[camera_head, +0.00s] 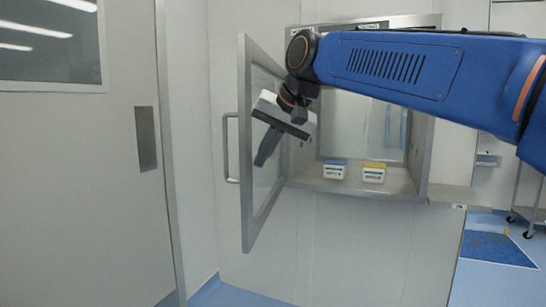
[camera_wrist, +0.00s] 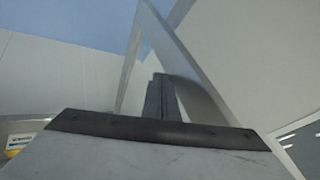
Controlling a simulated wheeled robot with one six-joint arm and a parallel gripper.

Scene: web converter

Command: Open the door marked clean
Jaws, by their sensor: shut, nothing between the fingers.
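A glass door with a metal frame (camera_head: 244,205) stands swung open at the left of a wall pass-through box (camera_head: 432,110). Its bar handle (camera_head: 227,150) is on the outer face, left of the frame. My gripper (camera_head: 262,160) is on the inner side of the door, close to the glass, its fingers pointing down and shut with nothing held. Whether it touches the door cannot be told. In the wrist view the shut fingers (camera_wrist: 163,98) show in front of the door's frame (camera_wrist: 187,60). A label (camera_head: 372,25) above the opening is too small to read.
Inside the box stand two white containers, one with a blue lid (camera_head: 334,171) and one with a yellow lid (camera_head: 373,173). A large door (camera_head: 75,200) with a window is at the left. A cart (camera_head: 535,205) and blue mat (camera_head: 497,248) are at the right.

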